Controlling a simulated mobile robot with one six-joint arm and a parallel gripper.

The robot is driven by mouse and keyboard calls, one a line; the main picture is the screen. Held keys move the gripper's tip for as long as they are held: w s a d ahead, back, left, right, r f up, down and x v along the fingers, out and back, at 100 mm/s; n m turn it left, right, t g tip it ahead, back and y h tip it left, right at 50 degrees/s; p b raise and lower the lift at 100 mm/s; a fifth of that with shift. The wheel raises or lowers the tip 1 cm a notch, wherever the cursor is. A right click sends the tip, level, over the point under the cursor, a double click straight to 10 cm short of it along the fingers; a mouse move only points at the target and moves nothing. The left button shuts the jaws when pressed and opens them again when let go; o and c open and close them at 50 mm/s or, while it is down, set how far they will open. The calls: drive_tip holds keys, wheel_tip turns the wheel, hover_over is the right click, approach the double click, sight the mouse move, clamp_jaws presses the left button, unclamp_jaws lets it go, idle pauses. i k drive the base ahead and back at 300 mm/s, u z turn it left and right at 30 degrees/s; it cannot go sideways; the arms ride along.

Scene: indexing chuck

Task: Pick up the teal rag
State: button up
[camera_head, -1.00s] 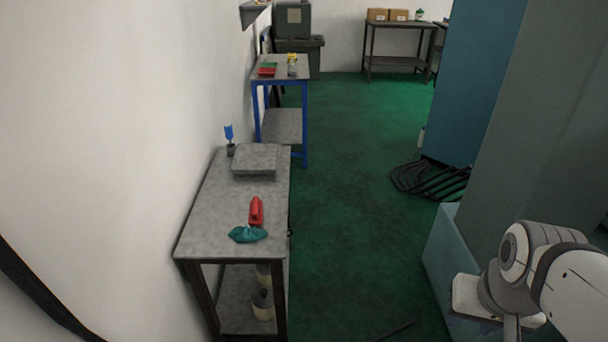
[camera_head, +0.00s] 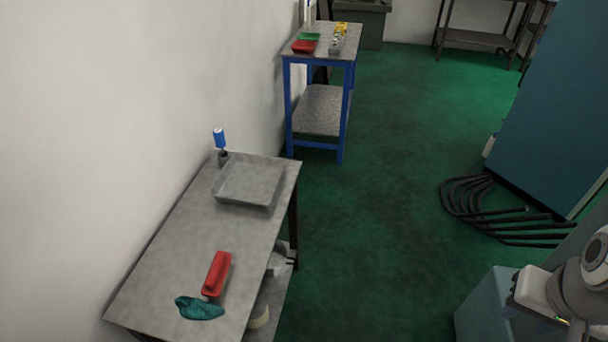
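The teal rag (camera_head: 200,308) lies crumpled on the near end of the grey workbench (camera_head: 165,250), close to its front edge. It sits just in front of a red object (camera_head: 217,274), close to it; I cannot tell whether they touch. Part of my arm shows at the lower right, well away from the bench, across the green floor. My gripper's fingertips are not clearly shown in the frame.
A grey tray (camera_head: 249,182) and a blue-handled item (camera_head: 219,140) are at the bench's far end. A blue-legged table (camera_head: 320,50) stands beyond. Bent black bars (camera_head: 490,212) lie on the floor at right, by a blue cabinet (camera_head: 560,110). The green floor between is mostly clear.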

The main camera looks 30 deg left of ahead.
sight(191, 308)
drive_tip(key=u, duration=0.05)
drive_tip(key=i, duration=0.3)
drive_tip(key=u, duration=2.65)
drive_tip(key=i, duration=0.5)
drive_tip(key=z, duration=0.2)
